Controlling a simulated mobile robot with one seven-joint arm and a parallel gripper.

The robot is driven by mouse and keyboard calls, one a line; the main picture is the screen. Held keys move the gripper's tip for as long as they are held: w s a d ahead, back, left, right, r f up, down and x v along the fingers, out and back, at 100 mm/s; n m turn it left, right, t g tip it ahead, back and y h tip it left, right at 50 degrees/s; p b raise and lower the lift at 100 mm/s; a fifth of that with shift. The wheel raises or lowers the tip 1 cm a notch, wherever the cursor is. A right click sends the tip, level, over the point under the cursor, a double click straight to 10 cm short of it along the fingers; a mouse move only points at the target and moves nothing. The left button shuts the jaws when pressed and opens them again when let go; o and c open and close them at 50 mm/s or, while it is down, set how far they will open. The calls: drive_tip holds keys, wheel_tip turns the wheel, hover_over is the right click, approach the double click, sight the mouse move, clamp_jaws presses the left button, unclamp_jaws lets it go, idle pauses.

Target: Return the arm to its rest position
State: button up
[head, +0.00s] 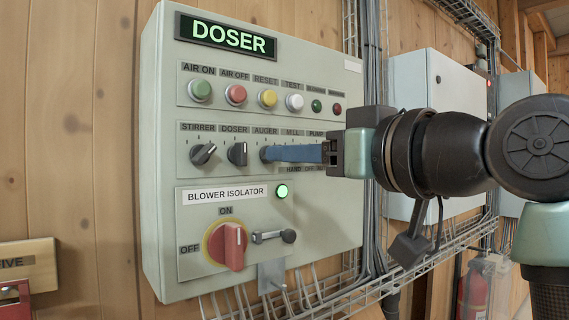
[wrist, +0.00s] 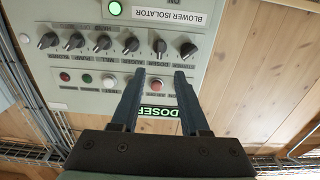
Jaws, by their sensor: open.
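My gripper (head: 268,153) is at the DOSER control panel (head: 335,70), its blue fingers in front of the AUGER part of the knob row in the head view. In the wrist view, where the panel is upside down, the two fingers of my gripper (wrist: 159,72) stand apart with nothing held between them. A black knob (wrist: 159,46) shows just beyond the gap. Whether the fingertips touch the panel cannot be told. My arm reaches in from the right, and my gripper hides the knobs under MILL and PUMP in the head view.
The red blower isolator handle (head: 231,247) stands vertical, under its ON label. A green lamp (head: 282,191) is lit beside its nameplate. Grey cabinets (head: 440,75) and a cable tray (head: 455,248) lie behind my arm. A metal hasp (head: 271,276) hangs below the panel.

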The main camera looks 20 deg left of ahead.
idle(0.5)
drive_tip(key=s+d+m+t+h, duration=0.9)
drive_tip(key=s+t+h, duration=0.4)
drive_tip(key=t, duration=0.3)
drive_tip(key=shift+s+f+m+h, duration=0.15)
drive_tip(key=shift+s+m+h, duration=0.25)
drive_tip(key=shift+m+h, duration=0.25)
